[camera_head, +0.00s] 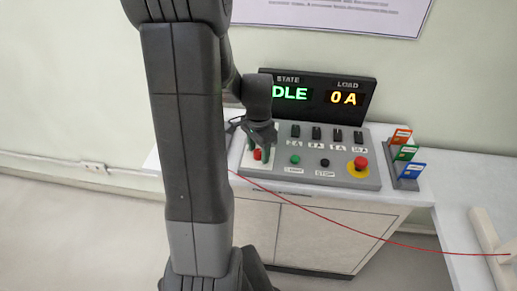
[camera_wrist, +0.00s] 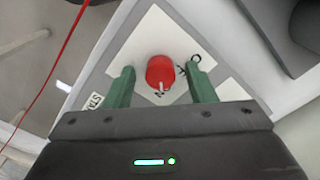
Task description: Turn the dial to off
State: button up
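The red dial (camera_wrist: 160,72) sits on a white plate (camera_wrist: 142,38) in the wrist view, with a small white pointer mark on its lower edge. A label at lower left is partly hidden by a finger; another at right is too small to read surely. My gripper (camera_wrist: 161,86) is open, its green fingers on either side of the dial with gaps showing. In the head view my gripper (camera_head: 261,150) is over the left end of the grey control panel (camera_head: 345,181), and the red dial (camera_head: 257,155) shows partly beneath it.
A display (camera_head: 318,95) behind the panel reads "DLE", partly covered, and "0 A". Black switches, a green button (camera_head: 295,159), a black button (camera_head: 325,162) and a red emergency button (camera_head: 360,163) lie right of my gripper. A card rack (camera_head: 404,170) and red wire (camera_head: 350,233) are nearby.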

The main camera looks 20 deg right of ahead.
jog(key=c, duration=0.9)
jog(key=shift+n, duration=0.3)
jog(key=n, duration=0.3)
jog(key=shift+n+b, duration=0.3)
jog(key=n, duration=0.4)
jog(key=shift+n, duration=0.3)
jog(key=n, duration=0.4)
jog(key=shift+n+b, duration=0.3)
jog(key=shift+b, duration=0.05)
jog(key=shift+w+n, duration=0.1)
jog(key=shift+n, duration=2.1)
